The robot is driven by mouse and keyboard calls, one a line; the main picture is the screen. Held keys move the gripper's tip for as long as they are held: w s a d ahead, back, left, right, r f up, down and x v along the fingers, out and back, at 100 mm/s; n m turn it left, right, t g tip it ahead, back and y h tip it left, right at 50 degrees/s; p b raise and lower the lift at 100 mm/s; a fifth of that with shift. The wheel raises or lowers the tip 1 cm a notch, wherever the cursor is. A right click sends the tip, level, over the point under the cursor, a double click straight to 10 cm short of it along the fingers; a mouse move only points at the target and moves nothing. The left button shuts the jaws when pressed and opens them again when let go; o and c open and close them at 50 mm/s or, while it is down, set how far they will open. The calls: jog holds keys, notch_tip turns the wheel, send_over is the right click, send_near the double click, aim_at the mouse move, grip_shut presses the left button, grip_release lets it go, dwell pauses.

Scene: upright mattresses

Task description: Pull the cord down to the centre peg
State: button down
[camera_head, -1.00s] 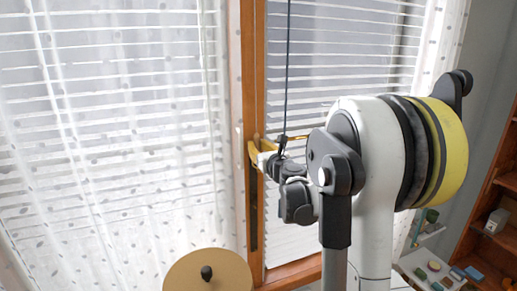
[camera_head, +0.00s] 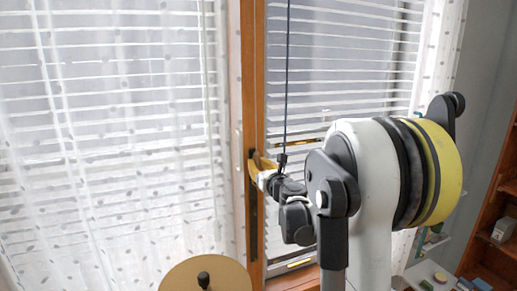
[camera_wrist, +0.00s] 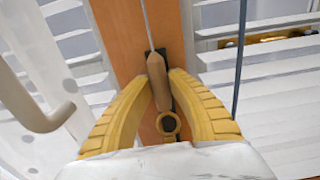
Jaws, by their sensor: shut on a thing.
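A thin pale cord (camera_wrist: 149,22) runs down the wooden window post (camera_head: 247,60) and ends in a tan wooden pull (camera_wrist: 157,80) with a ring (camera_wrist: 168,122) below it. My gripper (camera_head: 257,160) is at the post in the head view. In the wrist view its yellow ribbed fingers (camera_wrist: 165,86) close from both sides on the pull. A black strip (camera_wrist: 176,112) lies on the post behind the pull; its lower part shows dark in the head view (camera_head: 253,232). I cannot make out the centre peg separately.
A dark cord or rod (camera_head: 287,80) hangs to the right of the post. Blinds (camera_head: 340,60) and a sheer curtain (camera_head: 110,130) cover the windows. A round tan disc with a dark knob (camera_head: 203,279) stands at the bottom. Shelves (camera_head: 490,245) are at right.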

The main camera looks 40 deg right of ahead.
notch_tip(320, 180, down, 7)
jog(key=b, duration=0.5)
jog(key=shift+w+r, duration=0.1)
notch_tip(320, 180, down, 7)
jog(key=b, duration=0.6)
jog(key=c, duration=0.6)
grip_release()
jog(key=shift+r, duration=0.15)
send_near(254, 193)
jog(key=shift+s+a+r, duration=0.1)
jog(key=shift+s, duration=0.25)
